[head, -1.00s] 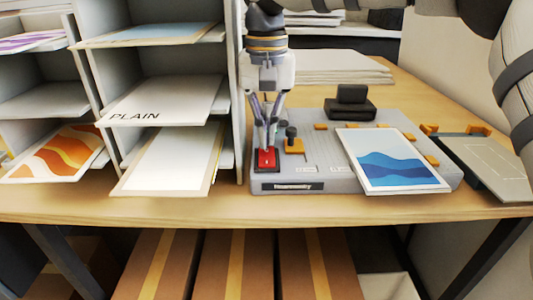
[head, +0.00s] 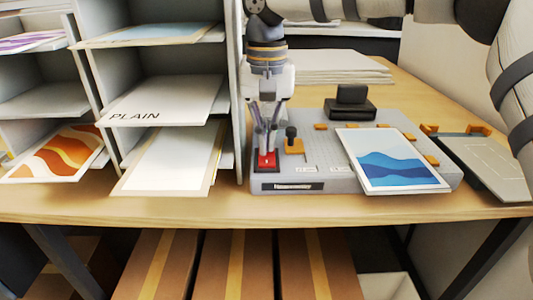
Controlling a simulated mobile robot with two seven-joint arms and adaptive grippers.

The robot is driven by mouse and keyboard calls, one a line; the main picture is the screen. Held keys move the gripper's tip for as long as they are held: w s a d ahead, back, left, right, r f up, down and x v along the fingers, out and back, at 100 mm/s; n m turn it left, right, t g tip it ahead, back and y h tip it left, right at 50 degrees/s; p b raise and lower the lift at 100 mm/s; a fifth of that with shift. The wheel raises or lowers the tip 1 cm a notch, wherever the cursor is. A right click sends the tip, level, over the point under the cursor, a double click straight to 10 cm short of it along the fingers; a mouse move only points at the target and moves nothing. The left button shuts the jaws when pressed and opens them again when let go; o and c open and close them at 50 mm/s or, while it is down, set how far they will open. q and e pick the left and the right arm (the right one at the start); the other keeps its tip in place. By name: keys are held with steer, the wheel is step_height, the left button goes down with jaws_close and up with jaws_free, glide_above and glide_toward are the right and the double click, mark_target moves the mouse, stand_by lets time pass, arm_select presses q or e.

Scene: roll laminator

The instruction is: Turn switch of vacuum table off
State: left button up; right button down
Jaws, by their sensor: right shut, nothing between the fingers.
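The vacuum table (head: 300,172) is a grey slab near the front edge of the desk. Its red rocker switch (head: 266,161) sits in a dark frame at its front left corner. My right gripper (head: 266,148) points straight down with its fingers shut and empty, tips at the switch. I cannot tell whether the tips press on the switch or hover just over it. The fingers partly hide its back edge. My left gripper is not in view.
A print with blue waves (head: 392,160) lies on the table's right part. A black knob lever (head: 291,137) on an orange block stands just right of my gripper. A shelf rack (head: 238,100) rises close on the left. A grey plate (head: 487,165) lies at right.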

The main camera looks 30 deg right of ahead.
steer(key=shift+f, duration=0.3)
steer(key=shift+r+p, duration=0.3)
steer(key=shift+r, duration=3.25)
